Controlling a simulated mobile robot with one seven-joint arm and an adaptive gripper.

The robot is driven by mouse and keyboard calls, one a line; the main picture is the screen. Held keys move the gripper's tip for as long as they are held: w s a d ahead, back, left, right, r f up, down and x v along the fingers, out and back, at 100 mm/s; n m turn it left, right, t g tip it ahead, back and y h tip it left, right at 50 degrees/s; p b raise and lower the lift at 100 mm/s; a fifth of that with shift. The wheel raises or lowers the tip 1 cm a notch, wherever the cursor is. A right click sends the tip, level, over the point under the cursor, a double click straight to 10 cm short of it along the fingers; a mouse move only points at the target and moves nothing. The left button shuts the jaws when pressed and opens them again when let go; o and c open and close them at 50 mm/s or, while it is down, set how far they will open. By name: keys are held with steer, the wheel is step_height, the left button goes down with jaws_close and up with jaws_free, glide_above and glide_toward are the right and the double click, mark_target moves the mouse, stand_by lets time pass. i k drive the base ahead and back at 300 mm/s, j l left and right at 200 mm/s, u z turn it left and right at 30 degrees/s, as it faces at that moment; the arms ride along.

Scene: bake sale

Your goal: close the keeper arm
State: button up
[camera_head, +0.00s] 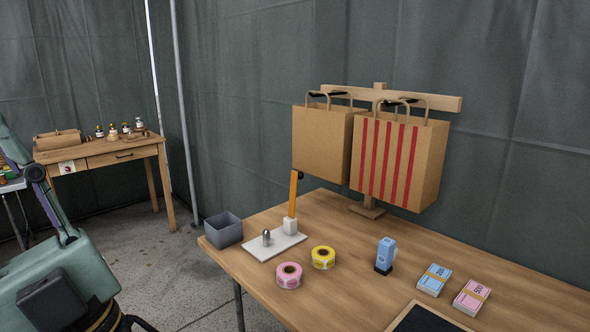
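The keeper arm (293,194) is an orange bar standing nearly upright, with a dark knob near its top. Its lower end meets a small white block (290,226) on a flat white base plate (262,250). A short grey metal post (267,238) stands on the same plate, to the left of the bar and apart from it. The plate lies near the left end of the wooden table (335,285). Part of my teal arm shows at the lower left, away from the table. My gripper's fingers are not in view.
A grey open box (223,229) stands left of the plate. Pink tape (288,275) and yellow tape (323,257) lie in front. A blue stamp (386,255) and banded note stacks (434,279) are farther right. Paper bags (401,158) hang from a wooden stand (447,103) behind.

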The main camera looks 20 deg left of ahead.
mark_target(295, 175)
steer(key=i+j, duration=0.15)
steer(key=j, duration=0.3)
steer(key=i+j+z, duration=0.1)
steer(key=j, duration=0.35)
steer(key=i+j, duration=0.2)
steer(key=j, duration=0.25)
steer(key=i+j+z, duration=0.1)
steer(key=j, duration=0.35)
steer(key=i+j, duration=0.15)
steer(key=j, duration=0.35)
steer(key=i+j+z, duration=0.15)
steer(key=j, duration=0.3)
steer(key=i+j, duration=0.1)
steer(key=j, duration=0.4)
